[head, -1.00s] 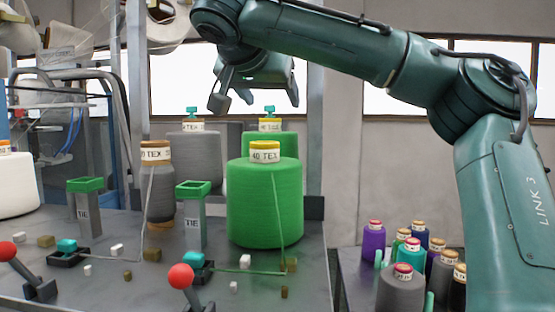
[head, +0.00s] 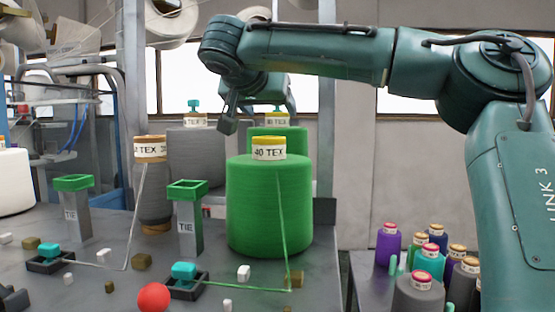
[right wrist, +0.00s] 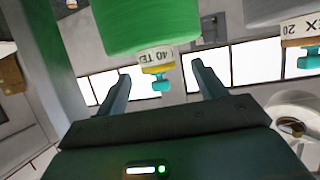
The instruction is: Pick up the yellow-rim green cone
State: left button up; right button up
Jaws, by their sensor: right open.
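Two green cones with yellow rims and 40 TEX labels stand on the table. The front green cone (head: 268,208) is large and fully in view. The rear green cone (head: 292,141) is mostly hidden behind it. In the right wrist view, a green cone (right wrist: 150,25) hangs into the top of the picture, with a yellow rim (right wrist: 158,69) and a teal knob (right wrist: 160,84). My right gripper (head: 260,113) is open, above and behind the front cone, near the rear cone's top. In the wrist view the rim and knob appear between its fingers; contact cannot be told.
A grey cone (head: 195,155) stands left of the rear green cone. A brown-rim grey cone (head: 152,190) and green-topped TIE posts (head: 188,225) stand further forward. A yarn strand runs down the front cone. Small cones (head: 388,245) crowd a side table at right.

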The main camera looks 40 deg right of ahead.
aim_at(275, 110)
jog(key=x, duration=0.5)
jog(key=shift+d+r+p, duration=0.25)
jog(key=shift+p, duration=0.15)
jog(key=shift+s, duration=0.1)
jog(key=shift+c, duration=0.2)
grip_shut()
jog(key=shift+r, duration=0.1)
